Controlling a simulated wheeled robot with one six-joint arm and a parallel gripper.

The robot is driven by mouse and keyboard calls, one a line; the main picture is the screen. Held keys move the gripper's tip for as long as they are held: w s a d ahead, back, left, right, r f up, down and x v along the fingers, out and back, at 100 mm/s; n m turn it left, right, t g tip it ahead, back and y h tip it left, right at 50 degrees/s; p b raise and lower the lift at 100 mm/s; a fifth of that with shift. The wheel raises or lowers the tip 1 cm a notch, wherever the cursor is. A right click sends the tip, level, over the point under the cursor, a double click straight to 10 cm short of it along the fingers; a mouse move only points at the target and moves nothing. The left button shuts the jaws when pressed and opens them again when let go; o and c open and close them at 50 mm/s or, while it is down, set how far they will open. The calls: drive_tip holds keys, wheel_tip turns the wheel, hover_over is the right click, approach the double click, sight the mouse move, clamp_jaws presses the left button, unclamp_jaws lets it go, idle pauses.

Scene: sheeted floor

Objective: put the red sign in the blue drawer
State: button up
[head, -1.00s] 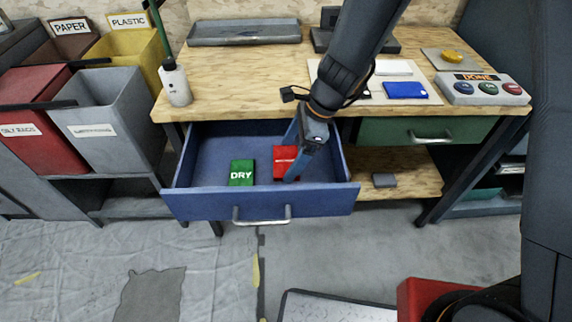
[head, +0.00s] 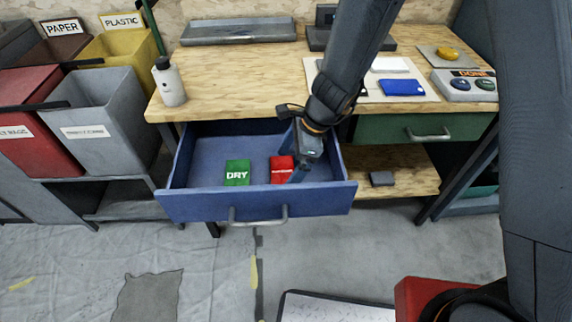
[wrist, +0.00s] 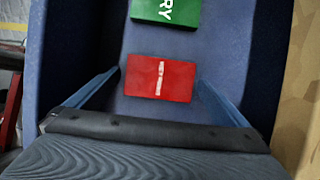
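The blue drawer (head: 205,204) is pulled out under the workbench. The red sign (head: 279,164) lies inside it, right of the green DRY sign (head: 237,173). My gripper (head: 290,165) reaches down into the drawer at the red sign and partly covers its right side in the head view. In the wrist view the red sign (wrist: 160,79) lies flat on the drawer floor. The fingers of my gripper (wrist: 157,76) stand wide apart, one to each side of it, with gaps between. My gripper is open and holds nothing.
The drawer's side wall (wrist: 268,50) is close to my right finger in the wrist view. The workbench (head: 235,75) above carries a white bottle (head: 170,83), a tray and a blue item (head: 401,88). A closed green drawer (head: 385,127) is at the right.

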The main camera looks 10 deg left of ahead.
drive_tip(key=p+v, duration=0.2)
drive_tip(key=v, duration=1)
drive_tip(key=shift+r, duration=0.15)
drive_tip(key=s+d+r+n+h, duration=0.1)
drive_tip(key=s+d+r+n, duration=0.1)
drive_tip(key=d, duration=0.7)
drive_tip(key=s+d+r+n+h, duration=0.2)
drive_tip(key=s+d+n, duration=0.3)
drive_tip(key=d+n, duration=0.2)
drive_tip(key=s+d+r+n+t+h, duration=0.1)
drive_tip(key=s+d+n, duration=0.3)
drive_tip(key=d, duration=0.6)
drive_tip(key=shift+d+r+n, duration=0.3)
drive_tip(key=shift+r+n, duration=0.15)
drive_tip(key=shift+n, duration=0.25)
